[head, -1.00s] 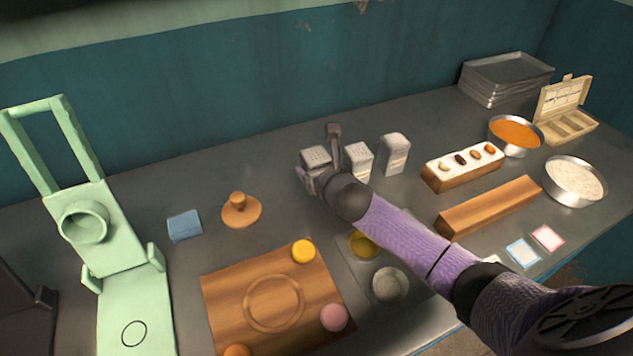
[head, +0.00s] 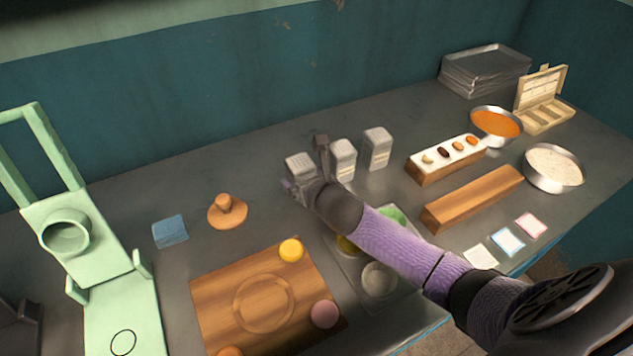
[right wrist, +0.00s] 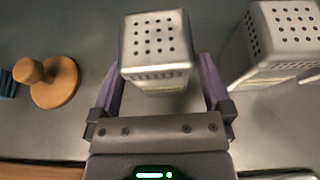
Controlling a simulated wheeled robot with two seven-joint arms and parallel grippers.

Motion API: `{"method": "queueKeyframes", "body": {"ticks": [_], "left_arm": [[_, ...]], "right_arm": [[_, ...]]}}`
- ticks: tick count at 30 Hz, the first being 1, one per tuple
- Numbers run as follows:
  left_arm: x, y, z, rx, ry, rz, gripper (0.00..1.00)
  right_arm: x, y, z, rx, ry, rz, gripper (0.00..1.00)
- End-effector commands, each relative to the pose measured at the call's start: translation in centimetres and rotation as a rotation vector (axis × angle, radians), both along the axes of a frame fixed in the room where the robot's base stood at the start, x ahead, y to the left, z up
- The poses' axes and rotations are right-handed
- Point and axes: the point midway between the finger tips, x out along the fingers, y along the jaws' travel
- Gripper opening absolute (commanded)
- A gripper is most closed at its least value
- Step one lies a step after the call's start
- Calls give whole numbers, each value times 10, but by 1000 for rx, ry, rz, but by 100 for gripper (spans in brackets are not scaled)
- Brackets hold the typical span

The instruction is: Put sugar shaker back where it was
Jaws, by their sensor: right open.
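Three pale grey shakers with perforated tops stand upright in a row near the back of the counter. The left shaker (head: 299,164) is at my right gripper (head: 305,167); the middle shaker (head: 343,158) and right shaker (head: 377,148) stand to its right. Labels are too small to read. In the right wrist view, my open gripper (right wrist: 160,88) has one finger on each side of the left shaker (right wrist: 157,48), with a visible gap on at least the right side. A neighbouring shaker (right wrist: 275,45) stands just outside the right finger. My left gripper is not in view.
A wooden knob-handled press (head: 227,211) and blue cloth (head: 170,231) lie left of the shakers. A wooden board (head: 215,300), metal tray (head: 378,305) and wooden block (head: 472,198) are nearer. A green stand (head: 85,260) is at far left.

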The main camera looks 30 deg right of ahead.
Motion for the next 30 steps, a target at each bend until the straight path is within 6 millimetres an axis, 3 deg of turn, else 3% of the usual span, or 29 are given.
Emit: {"method": "queueKeyframes", "body": {"ticks": [1, 4, 12, 30], "left_arm": [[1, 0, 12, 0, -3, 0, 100], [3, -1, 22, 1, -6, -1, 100], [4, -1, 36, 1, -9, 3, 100], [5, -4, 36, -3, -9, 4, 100]], "right_arm": [[-12, 1, 11, -2, 0, 3, 100], [-35, 2, 21, -2, 0, 2, 100], [-80, 4, 36, 0, 0, 0, 100], [-87, 5, 38, 1, -1, -2, 100]]}}
